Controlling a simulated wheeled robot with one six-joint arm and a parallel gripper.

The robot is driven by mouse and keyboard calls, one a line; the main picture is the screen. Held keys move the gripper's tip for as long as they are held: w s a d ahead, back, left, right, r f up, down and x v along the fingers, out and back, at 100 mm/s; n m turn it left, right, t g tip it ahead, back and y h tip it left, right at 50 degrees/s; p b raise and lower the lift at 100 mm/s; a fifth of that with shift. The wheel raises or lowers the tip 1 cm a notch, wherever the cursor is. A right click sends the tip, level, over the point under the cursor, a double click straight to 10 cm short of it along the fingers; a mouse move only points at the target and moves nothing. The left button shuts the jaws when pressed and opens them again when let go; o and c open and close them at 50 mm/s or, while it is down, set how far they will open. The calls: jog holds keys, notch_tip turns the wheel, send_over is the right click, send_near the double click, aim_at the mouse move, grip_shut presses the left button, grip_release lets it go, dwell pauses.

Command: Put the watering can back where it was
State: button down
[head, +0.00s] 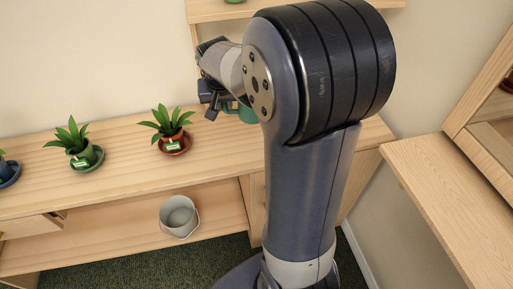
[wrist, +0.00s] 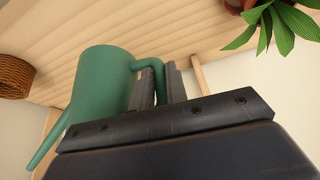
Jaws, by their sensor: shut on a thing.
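The green watering can (wrist: 100,80) fills the left of the wrist view, with its spout pointing to the lower left. My gripper (wrist: 160,82) is shut on its handle, with one dark finger on each side. In the head view my gripper (head: 212,106) is above the wooden sideboard top (head: 110,140), toward the back. Only a small part of the can shows there (head: 245,114), behind my arm. I cannot tell whether its base touches the wood.
A plant in a red pot (head: 174,142) stands left of my gripper, with a plant in a green pot (head: 82,156) further left. A blue pot (head: 7,172) is at the left edge. A grey bucket (head: 179,216) sits on the lower shelf. A wicker basket (wrist: 15,77) shows.

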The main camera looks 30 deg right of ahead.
jog(key=shift+m, duration=0.3)
jog(key=f, duration=0.3)
jog(key=f+b, duration=0.1)
jog(key=f, duration=0.2)
jog(key=d+f+b, duration=0.1)
jog(key=f, duration=0.2)
jog(key=shift+s+f, duration=0.25)
jog(key=shift+f, duration=0.05)
jog(key=shift+f, duration=0.15)
jog(key=c, duration=1.4)
grip_release()
jog(key=shift+a, duration=0.1)
